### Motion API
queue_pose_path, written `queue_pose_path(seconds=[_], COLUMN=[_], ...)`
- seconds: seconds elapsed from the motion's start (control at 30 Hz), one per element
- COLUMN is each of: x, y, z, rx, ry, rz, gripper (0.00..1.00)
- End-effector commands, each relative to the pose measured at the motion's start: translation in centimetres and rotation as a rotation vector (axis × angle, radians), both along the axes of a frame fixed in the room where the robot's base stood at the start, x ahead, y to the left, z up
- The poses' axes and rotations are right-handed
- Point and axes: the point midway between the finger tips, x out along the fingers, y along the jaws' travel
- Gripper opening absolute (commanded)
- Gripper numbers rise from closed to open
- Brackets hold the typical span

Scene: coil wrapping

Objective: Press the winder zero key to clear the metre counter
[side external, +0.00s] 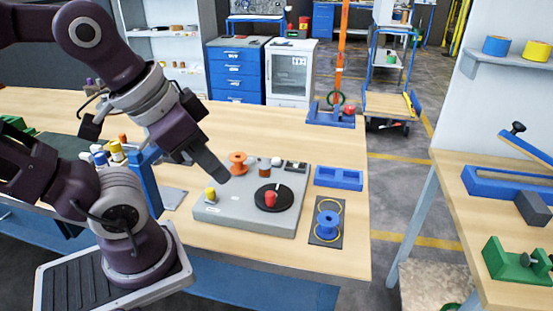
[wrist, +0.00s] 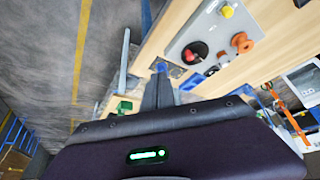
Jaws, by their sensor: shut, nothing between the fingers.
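The winder is a grey, low box (side external: 222,217) on the wooden bench. It carries a black disc (side external: 284,199) with a red knob (side external: 270,198), a yellow button (side external: 210,194) at its left, an orange spool (side external: 238,163), a small brown cylinder (side external: 264,167) and a dark module (side external: 295,167) at the back. I cannot tell which part is the zero key. My gripper (side external: 222,177) is shut and empty, above the winder's left-back part, apart from it. In the wrist view, my gripper (wrist: 158,92) points away from the winder's grey top (wrist: 209,34), which lies up and right.
A blue tray (side external: 338,178) and a blue spool (side external: 328,225) on a dark mat lie right of the winder. An orange post on a blue base (side external: 330,119) stands at the bench's back right. Small coloured cylinders (side external: 117,151) stand at the left. The bench behind the winder is clear.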

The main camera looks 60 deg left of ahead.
Motion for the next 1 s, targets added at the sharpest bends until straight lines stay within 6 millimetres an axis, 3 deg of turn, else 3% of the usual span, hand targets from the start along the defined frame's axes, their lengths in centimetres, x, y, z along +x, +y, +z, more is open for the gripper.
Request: queue_pose_path(seconds=[0.37, 0.47, 0.57, 0.77, 1.0], x=[0.1, 1.3, 4.3, 12.0, 20.0], y=[0.1, 0.9, 3.0, 9.4, 17.6], z=[0.0, 0.1, 0.2, -0.1, -3.3], rx=[0.002, 0.035, 0.118, 0.325, 0.485], ry=[0.0, -0.008, -0.026, -0.063, -0.099], rz=[0.001, 0.012, 0.03, 0.012, -0.112], gripper=[0.0, 0.0, 0.0, 0.0, 0.0])
